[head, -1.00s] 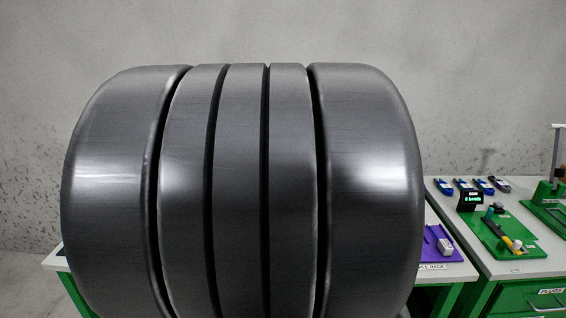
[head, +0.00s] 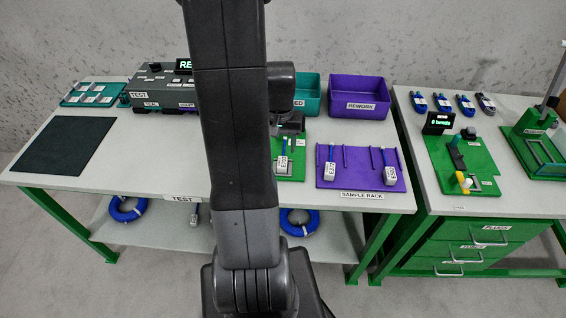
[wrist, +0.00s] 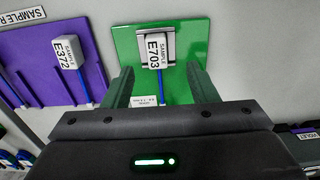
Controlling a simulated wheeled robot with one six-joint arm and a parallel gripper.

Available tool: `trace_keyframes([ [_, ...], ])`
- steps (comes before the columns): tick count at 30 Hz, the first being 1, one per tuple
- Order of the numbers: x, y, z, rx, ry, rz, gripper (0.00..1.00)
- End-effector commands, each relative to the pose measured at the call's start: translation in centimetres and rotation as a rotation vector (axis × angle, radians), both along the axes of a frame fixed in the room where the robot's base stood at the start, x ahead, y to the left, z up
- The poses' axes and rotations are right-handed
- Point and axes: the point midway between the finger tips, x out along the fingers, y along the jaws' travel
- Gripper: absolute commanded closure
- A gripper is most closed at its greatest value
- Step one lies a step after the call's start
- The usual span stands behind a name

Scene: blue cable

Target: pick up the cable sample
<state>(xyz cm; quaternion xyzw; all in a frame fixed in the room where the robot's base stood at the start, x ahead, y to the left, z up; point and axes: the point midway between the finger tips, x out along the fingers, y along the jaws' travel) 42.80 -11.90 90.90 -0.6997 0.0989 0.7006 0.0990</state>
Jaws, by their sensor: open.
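A cable sample, a blue cable with a white block marked E703, rests on a green plate in the head view (head: 282,165). It also shows in the wrist view (wrist: 157,48), its block near a metal holder on the green plate (wrist: 193,30). My gripper (wrist: 158,80) is open, with one finger on each side of the blue cable and apart from it. In the head view my gripper (head: 290,128) is just behind the sample, partly hidden by my arm. The wrist body hides the cable's near end.
The purple sample rack (head: 362,180) holds two more samples, one marked E372 (wrist: 68,52). A purple rework bin (head: 358,95) and a teal bin (head: 311,92) stand behind. A dark mat (head: 65,143) lies left. My arm hides the middle of the bench.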

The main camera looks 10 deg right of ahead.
Motion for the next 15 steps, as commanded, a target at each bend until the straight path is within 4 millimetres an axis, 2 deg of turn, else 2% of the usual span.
trace_keyframes([
  [3,-0.1,0.0,-1.6,0.000,0.004,0.000,0.47],
  [11,-0.1,-0.1,-3.0,0.000,0.001,0.000,0.47],
  [15,-0.2,-0.3,-4.4,0.001,0.004,-0.001,0.47],
])
